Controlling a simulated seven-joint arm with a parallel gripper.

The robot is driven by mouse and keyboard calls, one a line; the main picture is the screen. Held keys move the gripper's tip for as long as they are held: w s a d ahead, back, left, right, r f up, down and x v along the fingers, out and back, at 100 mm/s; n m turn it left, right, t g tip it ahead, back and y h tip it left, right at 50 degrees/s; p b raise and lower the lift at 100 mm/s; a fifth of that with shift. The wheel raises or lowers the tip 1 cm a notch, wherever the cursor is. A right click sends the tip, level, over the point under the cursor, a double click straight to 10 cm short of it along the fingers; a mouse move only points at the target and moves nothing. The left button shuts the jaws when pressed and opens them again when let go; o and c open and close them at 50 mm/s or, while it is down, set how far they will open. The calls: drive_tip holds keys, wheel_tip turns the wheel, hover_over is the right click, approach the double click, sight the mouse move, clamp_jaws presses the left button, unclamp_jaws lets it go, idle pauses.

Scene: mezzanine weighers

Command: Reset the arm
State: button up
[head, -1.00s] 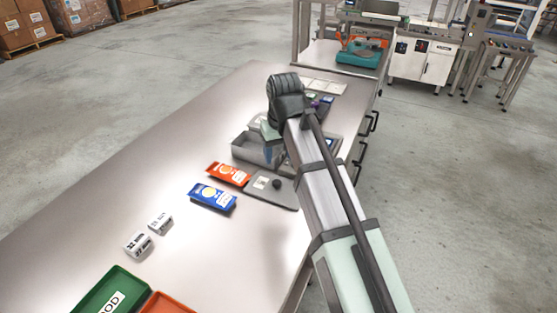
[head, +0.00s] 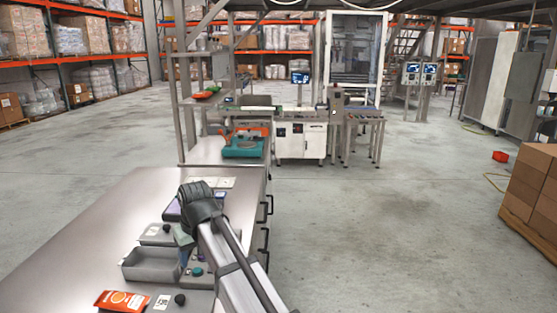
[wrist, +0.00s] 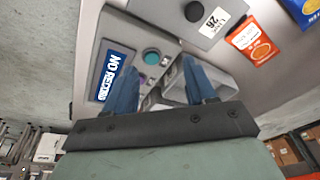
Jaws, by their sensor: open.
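My arm reaches out over the metal bench (head: 85,225) in the head view. My gripper (head: 184,258) is mostly hidden there behind my own wrist. In the wrist view my gripper (wrist: 160,66) is open, its two blue fingers spread apart with nothing held between them. The fingers point towards a grey box with a teal button (wrist: 152,56) and a blue label (wrist: 118,75), and an open grey tray (wrist: 172,92). I cannot tell the exact gap between fingertips and box.
An orange packet (head: 122,300) lies at the near bench edge; it also shows in the wrist view (wrist: 252,40), beside a "LINE 26" plate (wrist: 212,20) and a blue packet (wrist: 305,8). A teal and orange machine (head: 246,143) stands beyond.

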drive_tip(key=w+d+f+m+t+y, duration=0.15)
drive_tip(key=w+d+f, duration=0.25)
drive_tip(key=w+d, duration=0.45)
drive_tip(key=w+d+f+m, duration=0.2)
drive_tip(key=w+d+f, duration=0.3)
drive_tip(key=w+d, duration=0.3)
drive_tip(key=s+d+f+m, duration=0.1)
drive_tip(key=d+f, duration=0.3)
drive_tip(key=f, duration=0.4)
drive_tip(key=s+d+f+m, duration=0.1)
drive_tip(key=d+f, duration=0.3)
drive_tip(key=f, duration=0.4)
drive_tip(key=s+d+f+m+g+h, duration=0.1)
drive_tip(key=s+d+f+g, duration=0.3)
drive_tip(key=s+f, duration=0.8)
drive_tip(key=s+d+f+m+g+h, duration=0.1)
drive_tip(key=s+d+f+h, duration=0.1)
drive_tip(key=s+d+f, duration=0.75)
drive_tip(key=s+d+f+g, duration=0.1)
drive_tip(key=s+f, duration=0.2)
drive_tip(key=s, duration=0.7)
drive_tip(key=s+d+f+g, duration=0.1)
drive_tip(key=s+f, duration=0.3)
drive_tip(key=s, duration=0.6)
drive_tip(key=s+d+f+g, duration=0.1)
drive_tip(key=s+f+g, duration=0.2)
drive_tip(key=s, duration=0.7)
drive_tip(key=shift+d+f, duration=0.35)
drive_tip(key=shift+f, duration=0.35)
